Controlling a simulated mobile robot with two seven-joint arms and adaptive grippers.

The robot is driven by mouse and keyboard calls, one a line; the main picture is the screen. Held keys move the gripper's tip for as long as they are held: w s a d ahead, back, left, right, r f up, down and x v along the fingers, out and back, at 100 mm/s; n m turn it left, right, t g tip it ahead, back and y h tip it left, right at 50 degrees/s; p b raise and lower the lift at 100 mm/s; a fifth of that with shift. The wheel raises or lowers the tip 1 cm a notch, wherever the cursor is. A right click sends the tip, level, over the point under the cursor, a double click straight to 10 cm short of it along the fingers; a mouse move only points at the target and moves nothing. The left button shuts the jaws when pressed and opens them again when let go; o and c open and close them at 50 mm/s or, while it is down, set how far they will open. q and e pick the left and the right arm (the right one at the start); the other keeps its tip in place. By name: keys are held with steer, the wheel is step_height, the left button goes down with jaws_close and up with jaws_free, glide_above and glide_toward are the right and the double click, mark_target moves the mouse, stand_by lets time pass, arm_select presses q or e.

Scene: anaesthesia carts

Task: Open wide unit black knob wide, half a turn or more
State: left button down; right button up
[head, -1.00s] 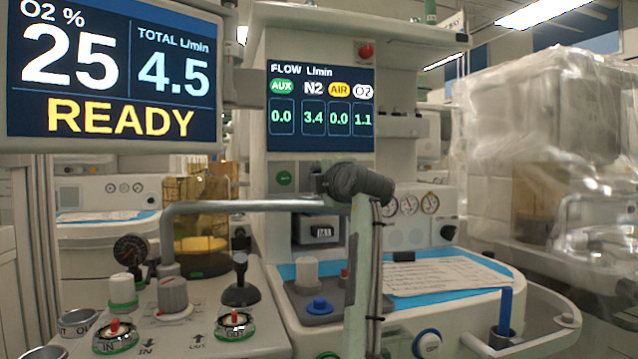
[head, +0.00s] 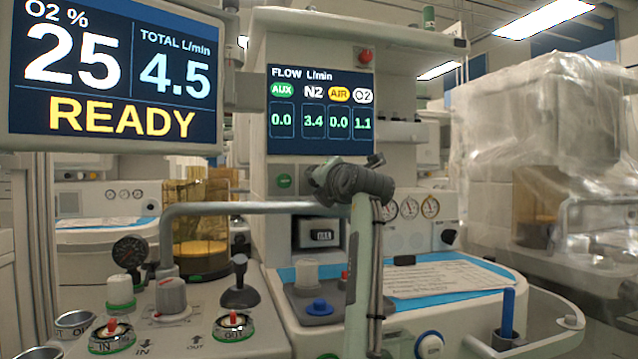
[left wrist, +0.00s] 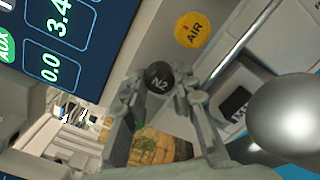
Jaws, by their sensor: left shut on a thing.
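The black knob marked N2 (left wrist: 160,77) is on the panel below the flow display, beside the yellow AIR label, in the left wrist view. My left gripper (left wrist: 161,90) has one finger on each side of it and is shut on it. In the head view my left gripper (head: 318,181) is at the panel below the flow display (head: 320,110), and it and the wrist hide the knob. The display reads N2 3.4, O2 1.1, AUX and AIR 0.0. My right gripper is not in view.
The READY monitor (head: 112,75) hangs at the left. A worktop with knobs, a black lever (head: 239,285) and a paper sheet (head: 450,277) lies below. A plastic-wrapped unit (head: 540,150) stands at the right.

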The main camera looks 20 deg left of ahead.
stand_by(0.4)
arm_select(q)
steer(key=c, duration=1.2)
jaws_free()
steer(key=v, duration=1.2)
